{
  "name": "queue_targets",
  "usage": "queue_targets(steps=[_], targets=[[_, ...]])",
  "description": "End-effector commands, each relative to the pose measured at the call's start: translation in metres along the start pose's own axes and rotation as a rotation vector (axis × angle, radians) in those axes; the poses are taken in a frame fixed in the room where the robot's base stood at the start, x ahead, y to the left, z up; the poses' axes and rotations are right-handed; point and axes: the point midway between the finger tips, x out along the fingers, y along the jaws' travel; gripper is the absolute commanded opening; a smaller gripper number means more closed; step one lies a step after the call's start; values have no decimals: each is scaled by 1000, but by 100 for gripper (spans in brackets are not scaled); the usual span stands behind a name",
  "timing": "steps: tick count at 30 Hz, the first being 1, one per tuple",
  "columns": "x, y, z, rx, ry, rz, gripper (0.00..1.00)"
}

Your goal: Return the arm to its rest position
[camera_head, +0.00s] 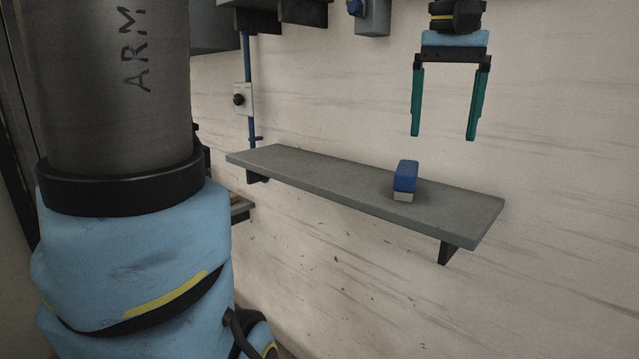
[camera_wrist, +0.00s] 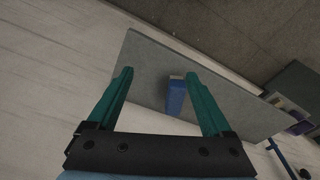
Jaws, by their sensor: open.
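My gripper (camera_head: 443,138) is at the upper right in the head view, with its two green fingers pointing down and spread wide. It is open and empty, with clear air between it and the grey shelf (camera_head: 330,190) below. In the wrist view my gripper (camera_wrist: 161,73) also shows open, with the shelf (camera_wrist: 146,68) beyond its fingers. A blue block with a pale end (camera_head: 405,178) sits on the shelf, below and a little left of the fingers. The block also shows between the fingers in the wrist view (camera_wrist: 175,98), apart from both.
A small switch box with a black knob (camera_head: 242,99) is on the wall by a blue pipe (camera_head: 249,60). Dark boxes (camera_head: 275,12) hang at the top, and a grey box with a blue part (camera_head: 372,20) is nearby. The wall right of the shelf is bare.

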Motion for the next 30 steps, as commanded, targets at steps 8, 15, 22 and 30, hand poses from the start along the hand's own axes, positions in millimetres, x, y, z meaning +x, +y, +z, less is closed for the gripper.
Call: queue_targets(steps=[8, 15, 22, 30], targets=[[33, -29, -8, -29, -2, 3, 84], [77, -69, -12, -69, -2, 5, 84], [144, -134, 2, -134, -3, 2, 84], [235, -223, 72, -233, 1, -21, 84]])
